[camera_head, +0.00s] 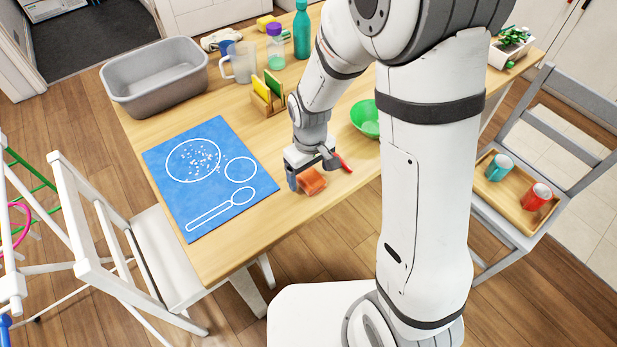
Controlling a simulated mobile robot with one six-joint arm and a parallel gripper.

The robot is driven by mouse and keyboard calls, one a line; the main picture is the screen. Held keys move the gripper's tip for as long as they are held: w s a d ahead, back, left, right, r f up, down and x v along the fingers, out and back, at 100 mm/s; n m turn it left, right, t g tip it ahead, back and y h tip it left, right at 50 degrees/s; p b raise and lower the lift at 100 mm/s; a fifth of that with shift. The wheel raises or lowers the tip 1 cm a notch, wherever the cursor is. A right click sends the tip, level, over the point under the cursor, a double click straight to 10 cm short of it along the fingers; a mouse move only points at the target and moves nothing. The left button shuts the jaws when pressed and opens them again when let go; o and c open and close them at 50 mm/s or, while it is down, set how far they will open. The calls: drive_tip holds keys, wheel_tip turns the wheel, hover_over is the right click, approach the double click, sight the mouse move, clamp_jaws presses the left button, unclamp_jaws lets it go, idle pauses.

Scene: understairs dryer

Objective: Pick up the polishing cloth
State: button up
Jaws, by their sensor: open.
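An orange folded item (312,182), which looks like the polishing cloth, lies on the wooden table (225,262) near its front edge. My gripper (314,169) is open and points down right at the orange item. One finger is at its left and the other at its upper right. The gripper hides the item's back part, and I cannot tell whether the fingers touch it. A whitish, crumpled cloth-like thing (221,39) lies at the back of the table.
A blue mat (190,205) with white outlines and small white bits lies to the left. A grey basin (155,92), a wooden rack (268,105), a clear mug (240,66) and bottles stand behind. A green bowl (366,118) is partly hidden by my arm. Chairs flank the table.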

drive_tip(key=shift+f, duration=0.45)
drive_tip(key=c, duration=1.1)
